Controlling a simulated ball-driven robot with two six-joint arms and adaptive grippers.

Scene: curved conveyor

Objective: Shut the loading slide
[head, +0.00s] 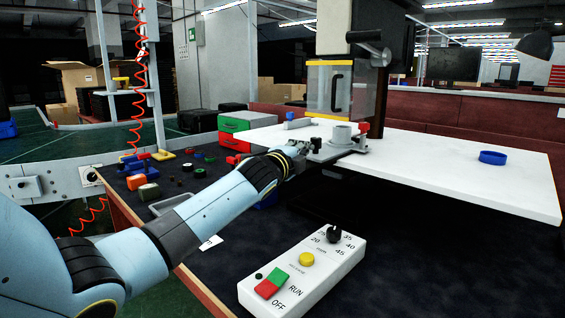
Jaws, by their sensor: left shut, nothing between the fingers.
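The loading slide (328,153) appears to be the grey plate with a round cup on top, standing out below the machine (330,92) with its clear, yellow-edged guard. A small black knob (316,145) sits at the slide's left end. My left gripper (303,147) is shut and empty, right beside the knob at the left of the slide. I cannot tell whether it touches the knob. The arm comes in from the lower left. My right gripper is not in view.
A white board (450,168) with a blue ring (492,157) spreads to the right. A control box (300,275) with a dial and coloured buttons lies on the dark bench in front. Small coloured parts and a grey tray (172,203) lie left of my arm.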

